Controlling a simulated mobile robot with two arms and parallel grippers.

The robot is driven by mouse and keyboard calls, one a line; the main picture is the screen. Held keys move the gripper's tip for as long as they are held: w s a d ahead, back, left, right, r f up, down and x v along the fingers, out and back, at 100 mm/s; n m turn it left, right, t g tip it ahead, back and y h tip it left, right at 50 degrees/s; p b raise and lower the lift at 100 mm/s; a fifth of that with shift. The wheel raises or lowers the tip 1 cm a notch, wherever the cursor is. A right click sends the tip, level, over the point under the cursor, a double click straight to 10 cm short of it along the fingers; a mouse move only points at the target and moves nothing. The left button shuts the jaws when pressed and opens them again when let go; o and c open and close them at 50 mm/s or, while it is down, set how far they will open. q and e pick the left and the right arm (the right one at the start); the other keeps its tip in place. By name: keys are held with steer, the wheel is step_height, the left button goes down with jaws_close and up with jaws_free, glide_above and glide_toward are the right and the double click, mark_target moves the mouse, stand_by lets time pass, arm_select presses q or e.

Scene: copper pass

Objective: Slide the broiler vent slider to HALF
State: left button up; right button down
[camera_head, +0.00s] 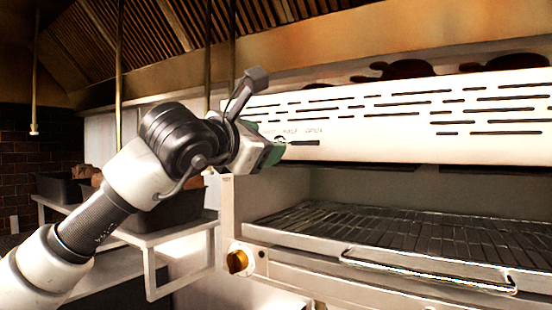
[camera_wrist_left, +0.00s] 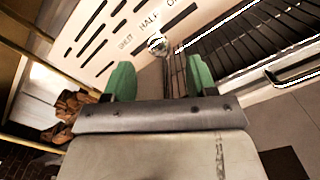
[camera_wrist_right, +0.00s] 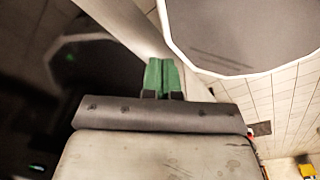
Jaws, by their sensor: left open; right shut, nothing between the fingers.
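The bare slot runs from the knob toward OPEN. SHUT, HALF and OPEN labels are printed above it. My left gripper (camera_wrist_left: 160,78) is open, its green fingers pointing at the panel. The knob shows ahead of the gap between them, apart from the fingers. In the head view the left gripper (camera_head: 272,152) is just beside the knob. My right gripper (camera_wrist_right: 160,65) is shut and empty, away from the panel.
Below the panel is a wire rack (camera_head: 400,235) with a protruding front handle (camera_head: 430,270). A brass control knob (camera_head: 237,261) is on the lower left frame. A side shelf (camera_head: 170,232) with dark bins stands left.

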arm_select(q)
steer(key=shift+b+v, duration=0.5)
steer(key=shift+v, duration=1.4)
arm_select(e)
steer(key=shift+d+f, duration=0.25)
steer(key=shift+f, duration=0.65)
